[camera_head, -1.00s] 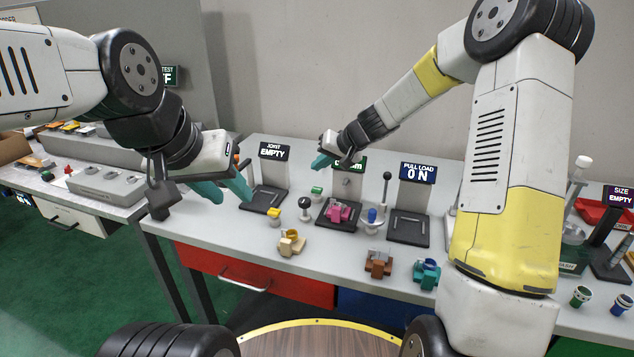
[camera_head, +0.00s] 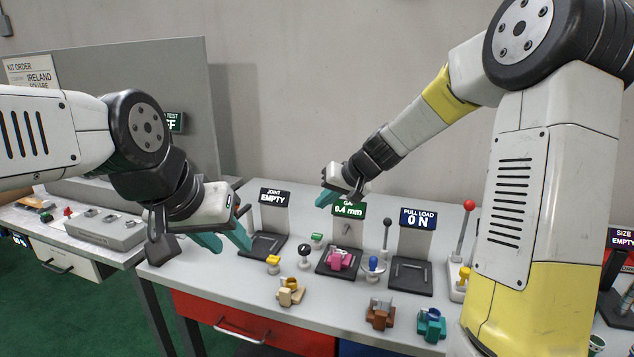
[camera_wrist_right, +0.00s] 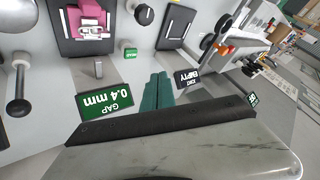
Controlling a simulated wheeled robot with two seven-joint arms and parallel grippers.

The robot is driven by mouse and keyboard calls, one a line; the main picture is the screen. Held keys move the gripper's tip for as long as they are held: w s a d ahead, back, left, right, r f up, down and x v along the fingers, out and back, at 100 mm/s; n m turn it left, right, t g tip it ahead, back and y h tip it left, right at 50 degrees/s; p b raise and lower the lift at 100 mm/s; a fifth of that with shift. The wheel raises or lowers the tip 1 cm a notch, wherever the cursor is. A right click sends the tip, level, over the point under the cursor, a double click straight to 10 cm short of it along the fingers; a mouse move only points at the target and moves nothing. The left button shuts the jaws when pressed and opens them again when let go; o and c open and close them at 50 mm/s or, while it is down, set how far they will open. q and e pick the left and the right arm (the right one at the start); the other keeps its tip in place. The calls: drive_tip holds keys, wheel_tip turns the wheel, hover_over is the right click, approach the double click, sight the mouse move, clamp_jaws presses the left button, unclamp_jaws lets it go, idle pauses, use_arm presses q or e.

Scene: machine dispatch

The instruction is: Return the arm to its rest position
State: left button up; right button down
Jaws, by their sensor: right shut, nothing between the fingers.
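My right gripper (camera_head: 327,198) is above the back of the table, just left of the green gap sign (camera_head: 347,210), which reads 0.4 mm. Its teal fingers are together and hold nothing. The right wrist view shows the closed fingers (camera_wrist_right: 157,92) between the gap sign and the joint sign, with no object between them. My left gripper (camera_head: 222,241) hangs over the left end of the table, left of the joint station. Its two teal fingers are spread apart, with nothing seen between them.
The joint station (camera_head: 265,246) reads EMPTY. A pink part (camera_head: 340,259) sits on the gap station. The pull load station (camera_head: 410,276) reads 0 N. A red-topped lever (camera_head: 468,206) stands to its right. Several small parts lie along the front.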

drive_tip(key=s+d+r+h, duration=0.1)
drive_tip(key=s+d+r, duration=0.25)
drive_tip(key=s, duration=0.45)
drive_tip(key=s+d+r+h, duration=0.1)
drive_tip(key=s+d+r, duration=0.1)
drive_tip(key=s+r, duration=0.35)
drive_tip(key=s+d+h, duration=0.1)
drive_tip(key=s+d, duration=0.2)
drive_tip(key=s, duration=0.5)
drive_tip(key=s+d+f+h, duration=0.1)
drive_tip(key=s+d, duration=0.3)
drive_tip(key=s, duration=0.4)
drive_tip(key=shift+m, duration=0.4)
